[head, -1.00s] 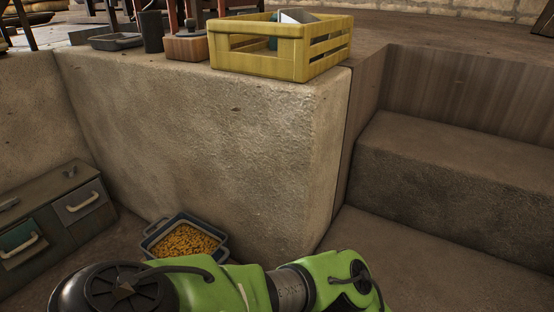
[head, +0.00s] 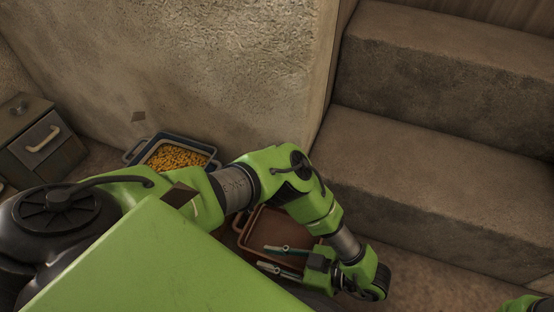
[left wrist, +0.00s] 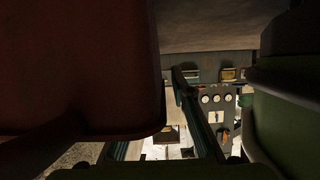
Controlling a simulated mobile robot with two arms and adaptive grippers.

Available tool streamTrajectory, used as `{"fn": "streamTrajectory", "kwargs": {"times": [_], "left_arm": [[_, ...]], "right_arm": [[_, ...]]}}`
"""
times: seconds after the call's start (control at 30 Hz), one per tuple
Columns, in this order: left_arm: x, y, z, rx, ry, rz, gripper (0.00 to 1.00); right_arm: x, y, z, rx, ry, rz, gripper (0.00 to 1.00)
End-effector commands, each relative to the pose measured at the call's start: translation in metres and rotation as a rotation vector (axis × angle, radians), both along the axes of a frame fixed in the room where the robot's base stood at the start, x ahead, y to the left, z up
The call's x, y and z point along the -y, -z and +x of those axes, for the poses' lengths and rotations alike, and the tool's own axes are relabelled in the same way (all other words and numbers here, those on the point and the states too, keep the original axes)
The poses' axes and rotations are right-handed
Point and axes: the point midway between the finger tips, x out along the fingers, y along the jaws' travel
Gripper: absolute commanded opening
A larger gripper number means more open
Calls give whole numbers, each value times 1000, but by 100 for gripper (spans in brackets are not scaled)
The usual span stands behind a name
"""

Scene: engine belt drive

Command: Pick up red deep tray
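The red deep tray (head: 268,225) sits on the floor in the head view, beside a blue tray of orange pieces. My left arm crosses in front and hides part of it. My left gripper (head: 262,257) is over or beside the tray's near side, its two fingers apart and pointing left, with nothing visibly held. In the left wrist view the dark red tray (left wrist: 80,60) fills the left side, close to the fingers; whether they touch it I cannot tell. My right gripper is not in view.
The blue tray (head: 176,156) stands against the stone wall (head: 215,70). A grey drawer cabinet (head: 35,140) is at the left. Stone steps (head: 425,140) rise at the right. In the left wrist view a panel with dials (left wrist: 215,110) shows beyond the fingers.

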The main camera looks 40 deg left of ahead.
Motion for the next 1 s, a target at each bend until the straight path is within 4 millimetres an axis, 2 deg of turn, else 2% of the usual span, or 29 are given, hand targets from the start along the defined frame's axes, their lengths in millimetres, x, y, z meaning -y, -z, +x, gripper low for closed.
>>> {"fn": "streamTrajectory", "kwargs": {"times": [0.07, 0.17, 0.67, 1.0], "left_arm": [[0, -1, 0, 0, 0, -1, 22], [0, -1, 0, 0, 0, 0, 0], [1, -3, 0, -3, 0, -3, 0], [1, -28, 1, -1, -7, 0, 0]], "right_arm": [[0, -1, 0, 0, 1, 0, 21], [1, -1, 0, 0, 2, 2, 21], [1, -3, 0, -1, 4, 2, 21], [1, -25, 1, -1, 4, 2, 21]]}}
